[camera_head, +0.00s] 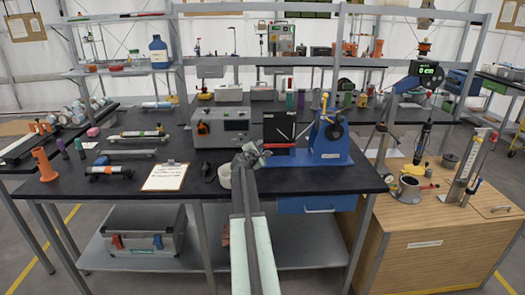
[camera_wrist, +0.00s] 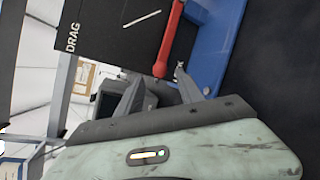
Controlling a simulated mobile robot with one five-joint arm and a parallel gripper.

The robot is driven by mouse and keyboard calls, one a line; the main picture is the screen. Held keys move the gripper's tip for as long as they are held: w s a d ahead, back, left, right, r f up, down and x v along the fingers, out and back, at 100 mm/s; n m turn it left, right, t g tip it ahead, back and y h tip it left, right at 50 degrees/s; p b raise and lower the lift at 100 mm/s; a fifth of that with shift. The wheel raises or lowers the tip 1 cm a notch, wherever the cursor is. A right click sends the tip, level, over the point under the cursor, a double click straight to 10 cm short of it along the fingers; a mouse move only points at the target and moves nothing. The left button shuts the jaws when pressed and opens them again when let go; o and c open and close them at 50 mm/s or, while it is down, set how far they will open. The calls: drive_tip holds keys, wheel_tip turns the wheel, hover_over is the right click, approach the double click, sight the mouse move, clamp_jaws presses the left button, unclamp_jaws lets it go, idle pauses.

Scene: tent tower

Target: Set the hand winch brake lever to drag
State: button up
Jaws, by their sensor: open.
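The hand winch (camera_head: 328,143) stands on a blue base at the bench's front edge, with a yellow-handled crank. A black plate (camera_head: 279,126) with white marks is on its left; DRAG is printed on this plate in the wrist view (camera_wrist: 110,25). The red brake lever (camera_head: 279,146) lies roughly level along the plate's lower edge, away from the DRAG word. My gripper (camera_head: 247,157) is just left of the lever, open. In the wrist view, the lever's free end (camera_wrist: 168,45) shows at the fingertips (camera_wrist: 159,73); I cannot tell whether it is between or beyond them.
A grey box (camera_head: 220,127) stands behind and left of my gripper. A clipboard (camera_head: 165,177) lies further left. A wooden cabinet (camera_head: 430,235) with tools stands to the right.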

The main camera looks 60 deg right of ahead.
sight(266, 147)
drive_tip(key=x, duration=0.3)
drive_tip(key=shift+w+d+f+b, duration=0.1)
drive_tip(key=shift+d+f+b, duration=0.05)
drive_tip(key=shift+d+b, duration=0.2)
clamp_jaws()
idle(1.0)
